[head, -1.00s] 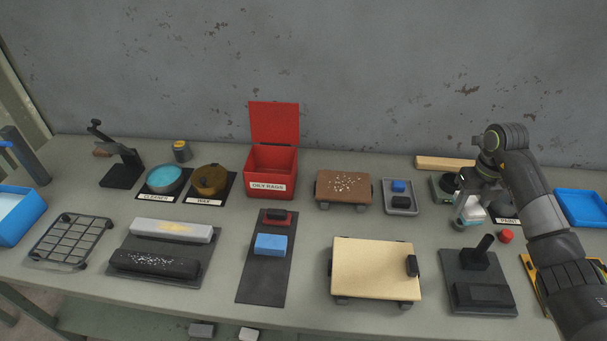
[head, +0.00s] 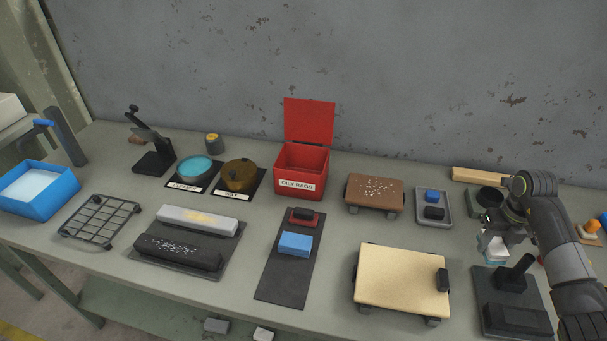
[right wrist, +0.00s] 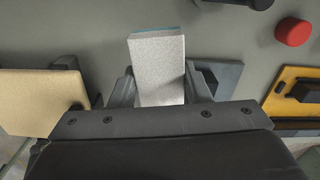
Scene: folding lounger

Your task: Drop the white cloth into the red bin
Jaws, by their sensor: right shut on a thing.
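The white cloth (head: 495,247) looks like a flat, block-shaped pad with a teal edge. It is held in my right gripper (head: 497,238) at the right of the head view. In the right wrist view the cloth (right wrist: 157,70) sits between the two fingers of the gripper (right wrist: 160,90), which are shut on it. The red bin (head: 301,183), labelled OILY RAGS, stands at the back middle of the bench with its lid up. The gripper is well to the right of the bin and nearer the front. My left gripper is not in view.
Between gripper and bin are a brown board (head: 374,193) and a grey tray (head: 433,207) with two small blocks. A cream board (head: 400,280) and a dark stand (head: 512,300) lie in front. A blue tray (head: 38,190) is far left.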

